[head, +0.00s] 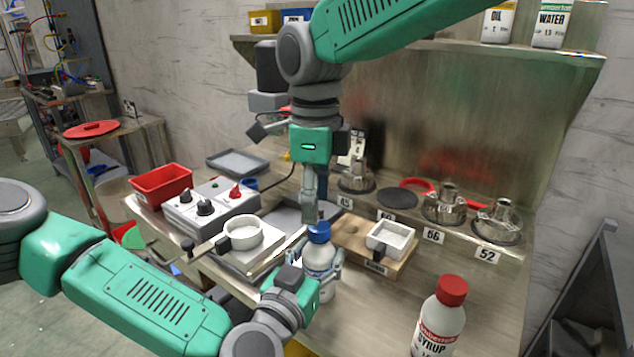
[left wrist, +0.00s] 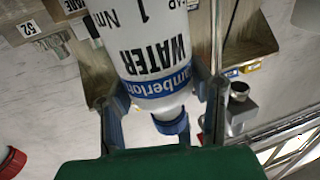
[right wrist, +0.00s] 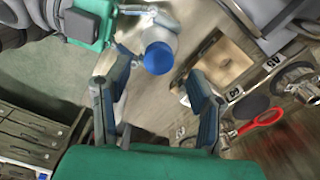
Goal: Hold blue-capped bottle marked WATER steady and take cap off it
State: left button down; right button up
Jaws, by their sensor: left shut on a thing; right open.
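The white WATER bottle (head: 318,262) stands upright near the middle of the bench, with its blue cap (head: 319,233) on. The left wrist view shows its label (left wrist: 155,60) and the cap (left wrist: 171,123) upside down. My left gripper (head: 316,272) is shut around the bottle's body from the near side, a finger on each side. My right gripper (head: 312,217) points down from above, directly over the cap. In the right wrist view its fingers are apart (right wrist: 160,80) and empty, with the cap (right wrist: 158,58) beyond, between the tips.
A red-capped SYRUP bottle (head: 442,318) stands at front right. Metal fittings (head: 445,203) line the back.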

send_over(319, 262)
jog(key=w, duration=0.3)
jog(key=shift+s+a+f, duration=0.1)
jog(key=shift+a+f, duration=0.1)
jog(key=shift+f, duration=1)
jog(key=shift+s+a+f, duration=0.1)
jog(key=shift+a+f, duration=0.05)
jog(key=shift+f, duration=1)
